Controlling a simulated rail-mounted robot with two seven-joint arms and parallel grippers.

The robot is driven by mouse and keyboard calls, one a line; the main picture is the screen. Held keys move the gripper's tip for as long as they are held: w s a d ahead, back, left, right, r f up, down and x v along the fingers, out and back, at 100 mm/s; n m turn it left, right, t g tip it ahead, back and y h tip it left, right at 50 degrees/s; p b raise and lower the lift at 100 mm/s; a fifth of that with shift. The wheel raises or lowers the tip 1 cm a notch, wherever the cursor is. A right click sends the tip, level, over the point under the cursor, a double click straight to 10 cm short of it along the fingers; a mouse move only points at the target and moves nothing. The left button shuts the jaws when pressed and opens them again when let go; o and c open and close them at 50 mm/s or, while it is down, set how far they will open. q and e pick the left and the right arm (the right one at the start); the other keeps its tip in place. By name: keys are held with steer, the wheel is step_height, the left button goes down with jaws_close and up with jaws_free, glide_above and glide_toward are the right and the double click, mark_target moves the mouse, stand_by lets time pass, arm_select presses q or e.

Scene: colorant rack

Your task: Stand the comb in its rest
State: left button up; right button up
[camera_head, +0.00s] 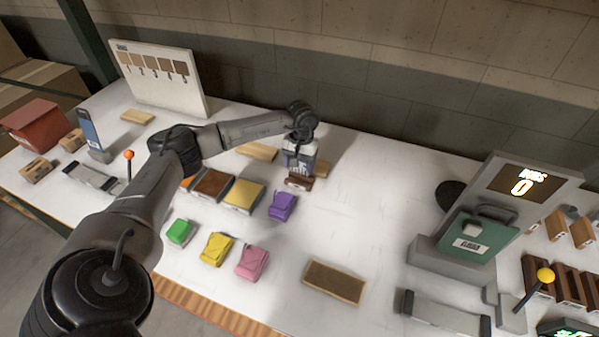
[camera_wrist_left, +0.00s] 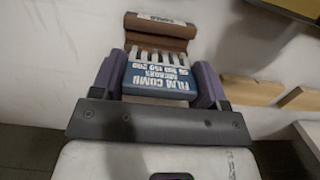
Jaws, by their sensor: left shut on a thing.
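My left gripper (camera_head: 299,158) is at the back middle of the white table in the head view. In the left wrist view its purple-padded fingers (camera_wrist_left: 158,82) are shut on the film comb (camera_wrist_left: 157,80), a blue block with white lettering and pale metal teeth. The teeth point away from the gripper, towards a brown rest (camera_wrist_left: 160,30) with a small pale label. The rest also shows in the head view (camera_head: 298,181), right under the gripper. The teeth overlap the rest's near edge in the wrist view; I cannot tell whether they touch it.
Wooden blocks (camera_head: 258,152) lie close around the gripper. Brown and yellow pads (camera_head: 244,194), a purple piece (camera_head: 283,205) and green, yellow and pink pieces (camera_head: 252,262) lie in front. A grey machine with a display (camera_head: 520,187) stands right.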

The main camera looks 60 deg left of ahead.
mark_target(300, 171)
arm_select(q)
steer(key=shift+f, duration=2)
steer(key=shift+f, duration=0.15)
steer(key=o, duration=0.9)
steer(key=r, duration=0.8)
steer(key=w+a+r, duration=0.1)
steer(key=r, duration=0.3)
steer(key=shift+r, duration=0.15)
